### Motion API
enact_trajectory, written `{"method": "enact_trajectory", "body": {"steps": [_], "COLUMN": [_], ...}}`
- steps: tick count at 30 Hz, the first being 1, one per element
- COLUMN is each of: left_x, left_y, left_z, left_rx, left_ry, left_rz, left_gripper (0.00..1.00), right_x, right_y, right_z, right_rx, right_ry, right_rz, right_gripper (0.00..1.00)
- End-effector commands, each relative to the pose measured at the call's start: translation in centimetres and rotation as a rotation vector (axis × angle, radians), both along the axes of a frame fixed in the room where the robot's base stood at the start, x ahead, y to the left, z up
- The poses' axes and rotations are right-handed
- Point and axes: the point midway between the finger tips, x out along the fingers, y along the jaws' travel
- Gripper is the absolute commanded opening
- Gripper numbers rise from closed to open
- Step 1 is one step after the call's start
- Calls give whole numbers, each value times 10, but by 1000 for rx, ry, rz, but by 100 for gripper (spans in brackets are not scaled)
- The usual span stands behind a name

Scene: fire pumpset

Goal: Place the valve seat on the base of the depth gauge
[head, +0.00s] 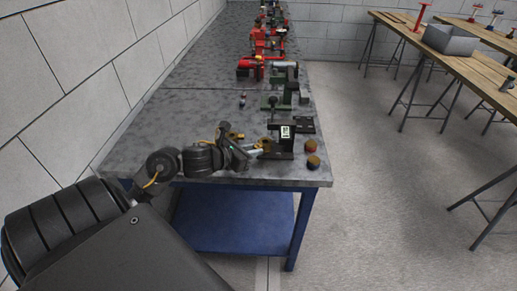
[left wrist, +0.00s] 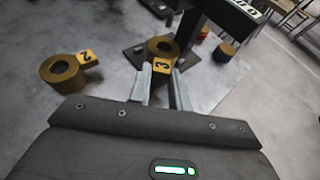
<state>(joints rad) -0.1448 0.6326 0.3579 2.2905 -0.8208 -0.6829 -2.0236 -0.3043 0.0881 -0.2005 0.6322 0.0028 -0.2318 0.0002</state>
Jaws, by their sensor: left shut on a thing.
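The brass valve seat (left wrist: 160,46), a ring with a yellow tag marked 3, is between the fingers of my left gripper (left wrist: 162,84), which is shut on its tag. The ring is over or on the dark base (left wrist: 134,54) of the depth gauge; I cannot tell whether it touches. The black gauge with its lit display (head: 285,133) stands near the table's front right corner. In the head view my left gripper (head: 252,148) reaches it from the left, and the valve seat is hard to make out. My right gripper is not in view.
A second brass ring (left wrist: 62,72) with a tag marked 2 lies to the left on the grey table (head: 190,110). Two round knob-like pieces (head: 312,162) stand right of the gauge near the edge. Green and red devices (head: 250,66) line the table farther back.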

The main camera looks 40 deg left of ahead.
Motion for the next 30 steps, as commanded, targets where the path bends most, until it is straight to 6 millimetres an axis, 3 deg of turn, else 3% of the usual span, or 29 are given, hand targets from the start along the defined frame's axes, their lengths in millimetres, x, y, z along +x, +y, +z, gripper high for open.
{"method": "enact_trajectory", "body": {"steps": [5, 9, 22, 23, 24, 27, 30], "left_x": [30, 27, 27, 27, 27, 27, 27], "left_y": [-4, -4, -4, -4, -4, -4, -4], "left_z": [1, -13, -17, -17, -17, -17, -17], "left_rx": [-7, -5, -1, -1, -1, -1, -1], "left_ry": [-3, -1, -3, -1, -1, -1, -1], "left_rz": [2, 2, 0, 0, 0, 0, 0], "left_gripper": [0, 0, 0, 24, 29, 41, 41], "right_x": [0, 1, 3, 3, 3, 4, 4], "right_y": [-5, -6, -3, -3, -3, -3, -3], "right_z": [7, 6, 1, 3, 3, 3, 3], "right_rx": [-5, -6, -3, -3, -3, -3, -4], "right_ry": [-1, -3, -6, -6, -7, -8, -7], "right_rz": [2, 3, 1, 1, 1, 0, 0], "right_gripper": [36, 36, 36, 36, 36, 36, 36]}}
